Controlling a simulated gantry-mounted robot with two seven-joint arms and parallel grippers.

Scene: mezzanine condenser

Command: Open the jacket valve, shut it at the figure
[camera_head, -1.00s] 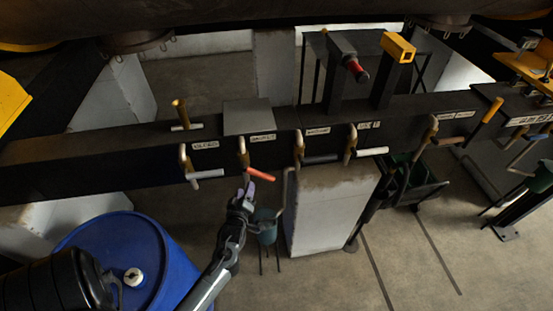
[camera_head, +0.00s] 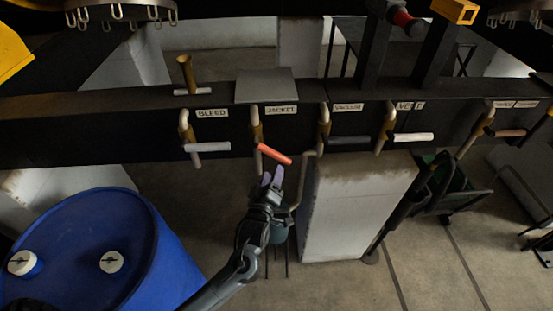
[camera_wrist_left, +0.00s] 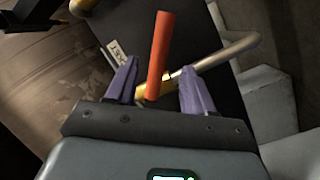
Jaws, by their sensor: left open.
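The jacket valve's red lever handle (camera_head: 273,154) sticks out from its brass-coloured pipe below the JACKET label (camera_head: 281,111) on the dark beam. My left gripper (camera_head: 273,175) is just below and in front of it, fingers pointing up. In the left wrist view, the red handle (camera_wrist_left: 160,52) stands between the two purple fingers of the open left gripper (camera_wrist_left: 158,82), with space on both sides. The label (camera_wrist_left: 118,54) shows partly behind the left finger. My right gripper is not in view. No readable figure shows.
The bleed lever (camera_head: 207,147) is white, the vacuum lever (camera_head: 348,140) black and the vent lever (camera_head: 413,137) white; all are on the same beam. A blue drum (camera_head: 85,245) stands lower left. A pale block (camera_head: 350,210) stands right of my left gripper.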

